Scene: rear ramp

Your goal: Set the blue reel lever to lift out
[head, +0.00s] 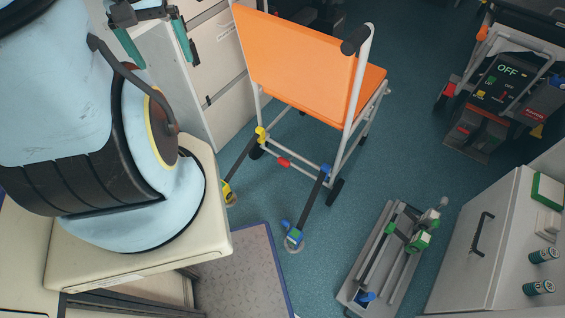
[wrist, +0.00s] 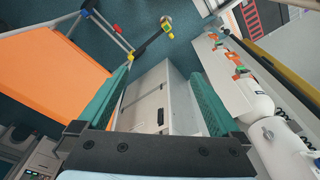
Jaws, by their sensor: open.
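The blue reel (head: 293,238) sits on the floor in the head view, at the lower end of a dark strap. A small blue lever (head: 285,224) sticks out at its upper left; its exact setting is too small to tell. The strap runs up to a blue hook (head: 325,171) on the orange chair (head: 300,65). My gripper (head: 157,45) is at the top left of the head view, far from the reel. In the wrist view my gripper (wrist: 157,105) has its teal fingers spread, with nothing between them. I cannot make out the blue reel there.
A yellow reel (head: 229,194) lies left of the blue one. A grey ramp-like rack (head: 385,255) with green clamps stands to the right. A white cabinet (head: 485,245) stands at the right. Floor is free between chair and rack.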

